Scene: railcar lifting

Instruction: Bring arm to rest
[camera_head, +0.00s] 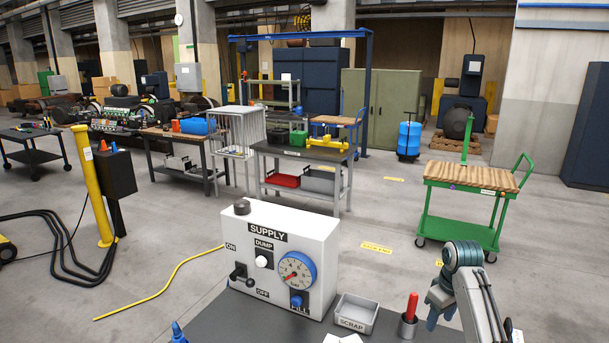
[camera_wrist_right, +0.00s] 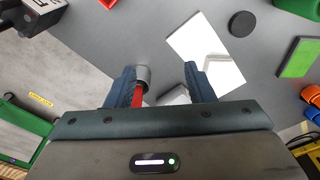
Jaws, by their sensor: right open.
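My right gripper (camera_head: 440,304) hangs over the right front of the dark bench in the head view, with its fingers pointing down. In the right wrist view my right gripper (camera_wrist_right: 162,86) is open, with its two blue fingers apart and nothing held between them. A red-handled item in a grey cup (camera_head: 408,325) stands just left of it. The cup (camera_wrist_right: 142,76) also shows beside the left finger in the wrist view, and the finger partly covers the red handle.
The white SUPPLY box (camera_head: 281,257) with lever and gauge stands on the bench (camera_head: 222,318). A SCRAP tray (camera_head: 357,312) lies between it and the cup. White sheets (camera_wrist_right: 203,50), a black disc (camera_wrist_right: 241,24) and a green block (camera_wrist_right: 300,58) lie nearby. A green cart (camera_head: 470,229) stands behind.

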